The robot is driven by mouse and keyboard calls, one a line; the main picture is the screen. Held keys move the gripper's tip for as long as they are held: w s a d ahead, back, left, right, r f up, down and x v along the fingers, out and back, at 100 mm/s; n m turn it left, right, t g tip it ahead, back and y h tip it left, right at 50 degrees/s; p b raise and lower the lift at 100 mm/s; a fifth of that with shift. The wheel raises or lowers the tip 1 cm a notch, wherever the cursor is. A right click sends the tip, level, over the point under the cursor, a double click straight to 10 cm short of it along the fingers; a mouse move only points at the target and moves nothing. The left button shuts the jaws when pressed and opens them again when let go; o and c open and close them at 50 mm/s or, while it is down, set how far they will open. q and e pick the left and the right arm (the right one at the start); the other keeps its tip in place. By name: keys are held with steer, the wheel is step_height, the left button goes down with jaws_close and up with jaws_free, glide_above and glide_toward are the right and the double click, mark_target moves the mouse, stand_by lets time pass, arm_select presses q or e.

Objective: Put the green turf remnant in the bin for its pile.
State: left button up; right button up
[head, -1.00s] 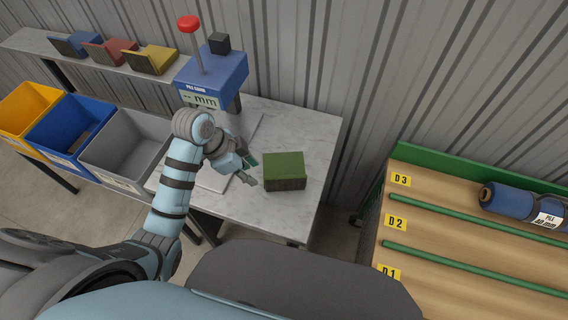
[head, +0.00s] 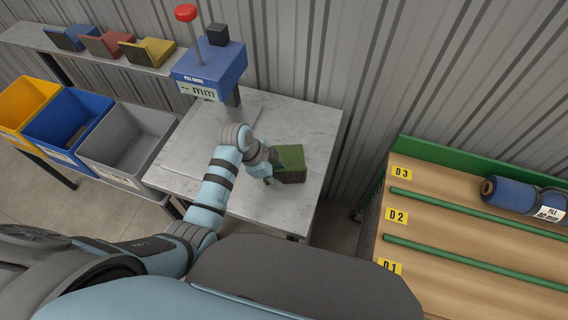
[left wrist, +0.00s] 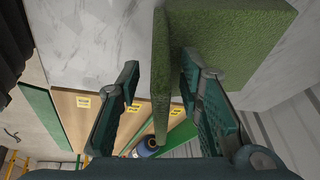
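The green turf remnant (head: 292,158) lies on the right part of the grey marble-look table (head: 255,208). In the left wrist view, the remnant (left wrist: 161,75) shows an upright green part between my fingers and a broad green face to the right. My left gripper (head: 270,172) is at the remnant's left side, partly covering it. Its fingers (left wrist: 160,68) are apart, one on each side of the upright part; a gap shows on the left side. Contact on the right cannot be told. The yellow bin (head: 27,98), blue bin (head: 65,118) and grey bin (head: 125,143) stand left of the table. My right gripper is out of view.
A blue pile gauge (head: 210,70) with a red-knobbed lever stands at the table's back; its display shows dashes and "mm". A wooden rack (head: 470,235) with a blue roll (head: 522,197) stands right.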

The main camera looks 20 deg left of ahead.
arm_select(q)
steer(key=shift+c, duration=0.5)
jaws_close()
